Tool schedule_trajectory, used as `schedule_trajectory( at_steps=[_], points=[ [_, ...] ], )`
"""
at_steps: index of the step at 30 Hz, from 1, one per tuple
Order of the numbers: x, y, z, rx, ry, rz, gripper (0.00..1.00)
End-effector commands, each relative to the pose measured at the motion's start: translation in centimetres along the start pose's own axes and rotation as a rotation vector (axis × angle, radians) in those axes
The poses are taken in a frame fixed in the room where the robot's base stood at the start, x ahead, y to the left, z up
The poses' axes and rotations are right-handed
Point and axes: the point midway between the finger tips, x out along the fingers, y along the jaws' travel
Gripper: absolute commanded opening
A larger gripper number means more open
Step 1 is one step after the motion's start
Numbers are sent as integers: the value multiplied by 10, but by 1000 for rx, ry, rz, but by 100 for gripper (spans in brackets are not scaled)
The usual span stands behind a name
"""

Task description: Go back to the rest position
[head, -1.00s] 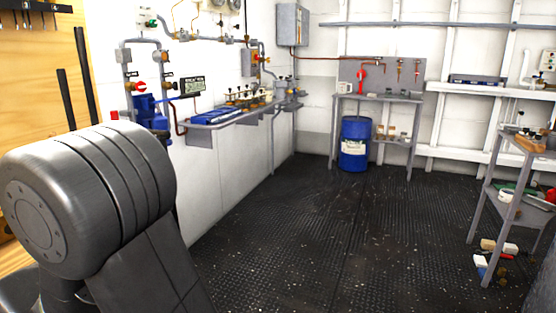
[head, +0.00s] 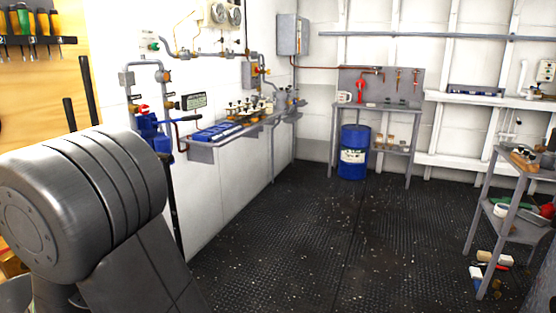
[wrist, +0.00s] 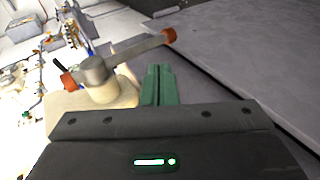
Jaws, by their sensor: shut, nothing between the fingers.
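My gripper (wrist: 160,84) shows in the wrist view. Its two green fingers are shut together with nothing between them. A metal T-shaped handle with red ends (wrist: 97,72) appears just left of and beyond the fingers, on a pale round base. I cannot tell whether the fingers touch it. In the head view a large grey joint of my arm fills the lower left, and my gripper is not visible there.
A wall shelf (head: 200,154) with blue trays runs along the left wall under pipes. A blue drum (head: 353,155) stands by the back bench (head: 333,140). A grey cart (head: 484,215) is at right, with small items on the floor beside it. The dark deck (head: 330,240) between is clear.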

Motion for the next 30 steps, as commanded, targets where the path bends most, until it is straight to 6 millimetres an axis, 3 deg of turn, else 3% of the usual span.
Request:
schedule_trajectory(
  at_steps=[30],
  points=[
    [-18, 12, -3, 46, -1, -232, 0]
  ],
)
